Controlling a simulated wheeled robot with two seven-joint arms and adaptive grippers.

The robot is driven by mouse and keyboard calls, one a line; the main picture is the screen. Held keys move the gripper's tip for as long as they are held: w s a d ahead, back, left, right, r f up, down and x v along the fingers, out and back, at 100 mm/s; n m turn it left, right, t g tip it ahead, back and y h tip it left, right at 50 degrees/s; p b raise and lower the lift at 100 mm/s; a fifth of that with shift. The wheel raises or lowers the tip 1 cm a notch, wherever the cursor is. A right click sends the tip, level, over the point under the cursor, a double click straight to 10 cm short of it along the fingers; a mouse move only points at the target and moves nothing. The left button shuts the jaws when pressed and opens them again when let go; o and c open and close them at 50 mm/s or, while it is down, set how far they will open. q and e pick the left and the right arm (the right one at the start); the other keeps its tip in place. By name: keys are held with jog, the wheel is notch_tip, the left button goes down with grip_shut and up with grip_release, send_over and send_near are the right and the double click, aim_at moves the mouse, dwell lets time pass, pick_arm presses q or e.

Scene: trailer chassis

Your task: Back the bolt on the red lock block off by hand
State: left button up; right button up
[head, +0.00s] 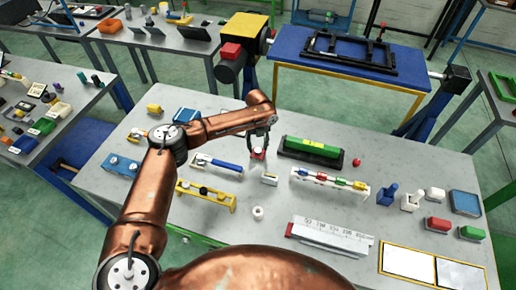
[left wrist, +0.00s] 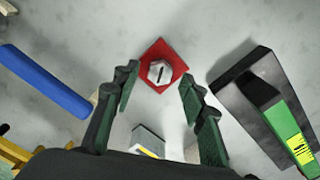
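The red lock block (left wrist: 178,52) lies on the grey table. Its silver bolt (left wrist: 160,72) has a dark slot across the head and faces the left wrist camera. My left gripper (left wrist: 159,84) is open, with one dark green finger on each side of the bolt and gaps between. In the head view my left gripper (head: 259,146) points down over the red lock block (head: 257,155) and partly hides it. I cannot tell how high the fingertips are above the table. My right gripper is in neither view.
A green level on a black base (head: 310,151) stands close on the right. A blue-handled tool (head: 228,167) lies on the left, with a small white block (head: 269,178) in front.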

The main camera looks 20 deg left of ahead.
pick_arm(q)
jog(key=shift+f, duration=0.75)
jog(key=shift+c, duration=0.6)
grip_shut()
